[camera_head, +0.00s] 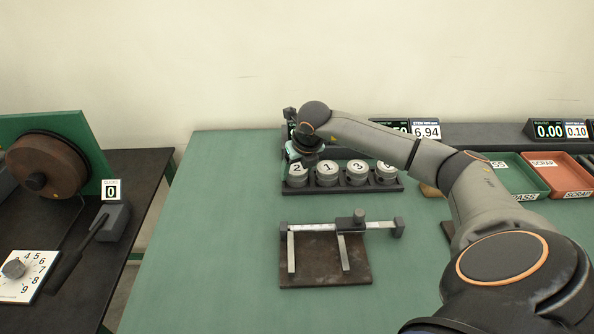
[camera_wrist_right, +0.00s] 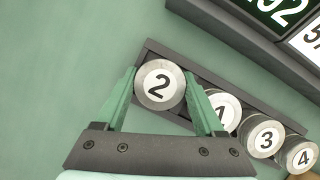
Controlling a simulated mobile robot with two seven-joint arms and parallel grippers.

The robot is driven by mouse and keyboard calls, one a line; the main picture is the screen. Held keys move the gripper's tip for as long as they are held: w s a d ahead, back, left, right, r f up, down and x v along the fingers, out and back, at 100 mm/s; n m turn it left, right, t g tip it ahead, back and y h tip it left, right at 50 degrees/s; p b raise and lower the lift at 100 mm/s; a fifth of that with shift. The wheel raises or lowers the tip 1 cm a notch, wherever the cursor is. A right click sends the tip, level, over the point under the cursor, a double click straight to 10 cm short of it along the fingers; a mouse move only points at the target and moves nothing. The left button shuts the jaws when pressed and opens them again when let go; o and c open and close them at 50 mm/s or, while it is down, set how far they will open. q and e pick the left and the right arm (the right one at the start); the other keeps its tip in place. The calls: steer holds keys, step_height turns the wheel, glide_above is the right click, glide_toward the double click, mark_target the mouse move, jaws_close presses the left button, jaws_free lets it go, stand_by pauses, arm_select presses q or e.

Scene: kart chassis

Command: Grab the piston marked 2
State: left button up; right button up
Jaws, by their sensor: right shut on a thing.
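The piston marked 2 (camera_head: 297,176) stands at the left end of a dark rack (camera_head: 340,187) in the head view. In the right wrist view the piston marked 2 (camera_wrist_right: 160,86) sits between the green fingers of my right gripper (camera_wrist_right: 160,88), which is shut on it. It still appears to be in its place in the rack. Pistons marked 1 (camera_head: 327,173), 3 (camera_head: 357,172) and 4 (camera_wrist_right: 302,156) stand in a row to its right. The right finger is close beside piston 1. My left gripper is not in view.
A caliper-like gauge (camera_head: 358,222) lies on a brown board (camera_head: 325,275) in front of the rack. A green tray (camera_head: 525,178) and a red tray (camera_head: 560,173) stand at the right. Digital displays (camera_head: 546,130) line the back. The left part of the green table is clear.

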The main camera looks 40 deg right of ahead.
steer(key=shift+c, duration=0.7)
steer(key=shift+r, duration=0.1)
